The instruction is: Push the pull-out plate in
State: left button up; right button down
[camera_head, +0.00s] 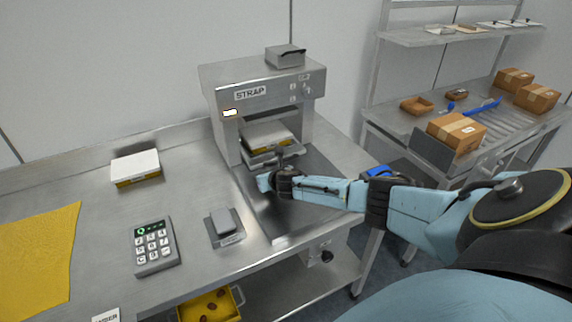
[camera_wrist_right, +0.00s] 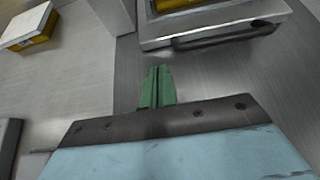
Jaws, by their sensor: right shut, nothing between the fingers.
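The pull-out plate (camera_head: 262,159) sticks out of the front opening of the grey machine labelled STRAP (camera_head: 262,78). A white and yellow box (camera_head: 268,137) sits on it. In the right wrist view the plate's metal front (camera_wrist_right: 215,27) and its dark bar handle (camera_wrist_right: 228,38) show at the top right. My right gripper (camera_head: 264,182) is low over the steel surface in front of the plate. Its green fingers (camera_wrist_right: 158,86) are shut and empty, apart from the handle, which lies beyond and to their right in the wrist view. My left gripper is not in view.
A white and yellow box (camera_head: 135,170), a keypad (camera_head: 153,246) and a small grey device (camera_head: 224,226) stand on the left of the bench. A yellow sheet (camera_head: 38,260) lies at far left. A side table with cardboard boxes (camera_head: 457,132) stands at right.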

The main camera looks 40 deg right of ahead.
jog(key=shift+s+a+r, duration=0.25)
jog(key=shift+s+r, duration=0.2)
jog(key=shift+s, duration=0.1)
jog(key=shift+s+a+r+p, duration=0.1)
jog(key=shift+s+p, duration=0.15)
jog(key=shift+p, duration=0.2)
jog(key=p+v, duration=0.1)
jog(key=v, duration=0.3)
jog(key=shift+s+a+r, duration=0.1)
jog(key=shift+s, duration=0.25)
jog(key=shift+v, duration=0.8)
